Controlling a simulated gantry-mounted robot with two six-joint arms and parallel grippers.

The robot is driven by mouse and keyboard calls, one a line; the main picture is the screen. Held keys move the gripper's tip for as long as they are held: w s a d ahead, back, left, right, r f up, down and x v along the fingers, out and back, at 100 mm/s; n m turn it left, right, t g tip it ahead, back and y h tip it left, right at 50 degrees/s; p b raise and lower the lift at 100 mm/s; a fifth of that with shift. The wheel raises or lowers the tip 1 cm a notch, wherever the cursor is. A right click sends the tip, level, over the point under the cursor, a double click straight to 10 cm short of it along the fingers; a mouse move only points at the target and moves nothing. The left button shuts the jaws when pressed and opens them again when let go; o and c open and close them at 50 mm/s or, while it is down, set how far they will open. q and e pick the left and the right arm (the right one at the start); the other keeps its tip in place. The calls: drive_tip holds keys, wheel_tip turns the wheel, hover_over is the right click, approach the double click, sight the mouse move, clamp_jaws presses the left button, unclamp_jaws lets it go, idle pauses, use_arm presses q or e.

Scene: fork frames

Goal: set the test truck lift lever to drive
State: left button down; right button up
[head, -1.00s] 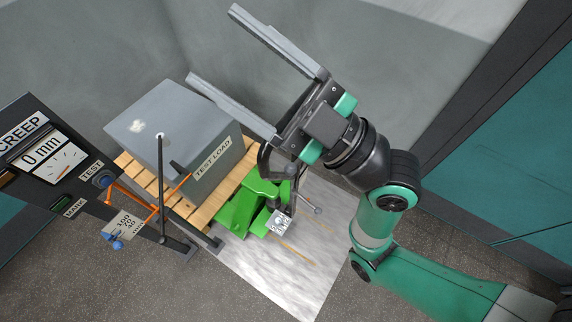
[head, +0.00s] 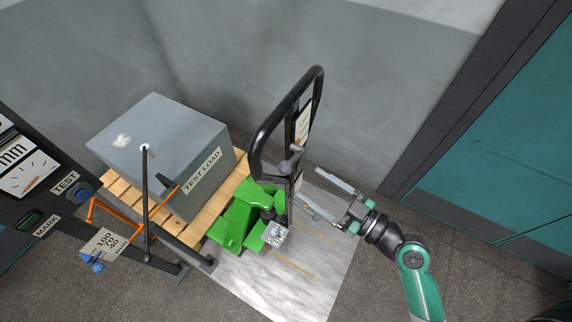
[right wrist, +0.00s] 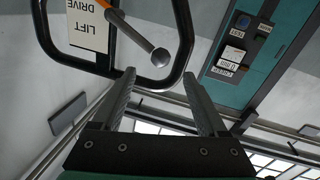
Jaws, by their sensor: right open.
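The green test truck (head: 238,215) stands beside the pallet, with a black loop handle (head: 262,133) rising from it. In the right wrist view a white plate reading LIFT and DRIVE (right wrist: 88,28) sits inside the loop. The lift lever (right wrist: 137,37), an orange and grey rod with a round grey end, crosses beside the plate. My right gripper (head: 308,186) is open, right of the handle's lower part. In the wrist view the lever's round end lies between and beyond the open fingertips (right wrist: 159,75), with no contact visible. My left gripper is out of view.
A grey TEST LOAD block (head: 165,145) sits on a wooden pallet (head: 222,195) left of the truck. A dark gauge panel (head: 60,215) with an orange linkage stands at the left. Grey walls are behind; the floor to the right is mostly clear.

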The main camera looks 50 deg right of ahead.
sight(286, 169)
drive_tip(key=w, duration=0.4)
drive_tip(key=w+p, duration=0.1)
drive_tip(key=w, duration=0.3)
drive_tip(key=shift+w+a+p, duration=0.2)
drive_tip(key=shift+w+p, duration=0.1)
drive_tip(key=shift+w, duration=0.1)
drive_tip(key=shift+c, duration=0.2)
clamp_jaws()
drive_tip(key=shift+f, duration=0.2)
idle(0.4)
